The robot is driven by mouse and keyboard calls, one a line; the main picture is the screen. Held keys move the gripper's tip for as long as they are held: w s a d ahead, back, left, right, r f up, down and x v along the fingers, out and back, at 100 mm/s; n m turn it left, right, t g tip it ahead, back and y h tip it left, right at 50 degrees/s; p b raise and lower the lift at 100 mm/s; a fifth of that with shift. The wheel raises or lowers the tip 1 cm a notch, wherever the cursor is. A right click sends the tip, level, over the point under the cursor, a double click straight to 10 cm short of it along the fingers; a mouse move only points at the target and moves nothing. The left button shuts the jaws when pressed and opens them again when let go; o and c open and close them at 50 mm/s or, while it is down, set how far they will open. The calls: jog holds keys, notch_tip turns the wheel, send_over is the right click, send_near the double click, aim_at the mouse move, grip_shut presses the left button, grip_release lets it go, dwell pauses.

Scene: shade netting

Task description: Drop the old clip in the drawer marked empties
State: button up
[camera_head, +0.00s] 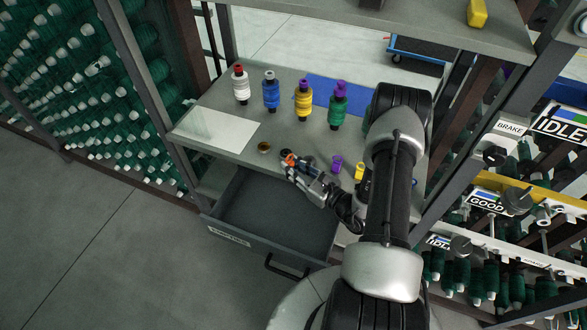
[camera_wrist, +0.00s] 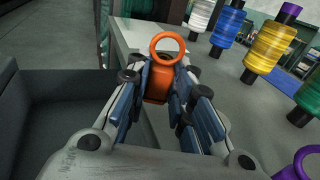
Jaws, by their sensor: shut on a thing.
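My gripper (camera_wrist: 165,95) is shut on an orange clip (camera_wrist: 157,83) with a ring at its top, seen in the wrist view. In the head view the orange clip (camera_head: 289,159) shows at the fingertips of my gripper (camera_head: 292,165), near the front edge of the table, by the drawer's back right. The drawer (camera_head: 228,236) is pulled open and its visible inside looks empty. A label is on its front, too small to read surely. In the wrist view the drawer (camera_wrist: 55,75) lies to the left of the gripper.
White, blue, yellow and green spools (camera_head: 303,101) stand on the table (camera_head: 225,90). A purple clip (camera_head: 336,164) and a yellow clip (camera_head: 359,171) lie right of the gripper. A brown round thing (camera_head: 264,147) sits left of it. Racks flank the table.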

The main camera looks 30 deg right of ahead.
jog(key=shift+f+b, duration=0.55)
jog(key=o, duration=0.9)
jog(key=shift+c, duration=0.2)
jog(key=shift+r, duration=0.1)
